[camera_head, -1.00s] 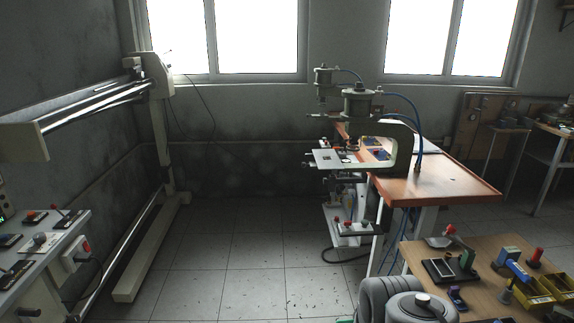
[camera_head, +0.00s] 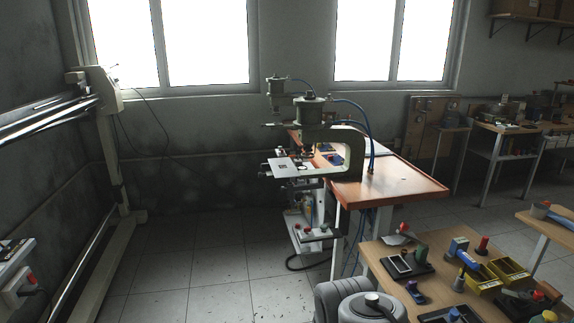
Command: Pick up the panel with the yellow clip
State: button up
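Several small dark panels lie on the wooden table at the lower right. One black panel (camera_head: 404,264) carries a pale rectangular plate and a green part. Another dark panel (camera_head: 438,316) at the bottom edge is cut off by the frame and has a small yellow part (camera_head: 455,314) at its side. A further yellow piece (camera_head: 547,316) shows at the lower right edge. I cannot tell which of these is the panel with the yellow clip. My gripper is not in view.
The wooden table (camera_head: 375,249) also holds yellow bins (camera_head: 508,270) and a blue tool (camera_head: 457,247). Behind it stands an orange-topped bench (camera_head: 400,187) with a pneumatic press (camera_head: 310,112). A white frame (camera_head: 108,150) stands at left. Tiled floor (camera_head: 215,275) is clear at centre left.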

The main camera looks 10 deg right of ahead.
aim_at(321, 146)
jog(key=u, duration=0.35)
jog(key=i, duration=4.25)
jog(key=z, duration=0.8)
jog(key=i, duration=1.05)
jog(key=z, duration=0.3)
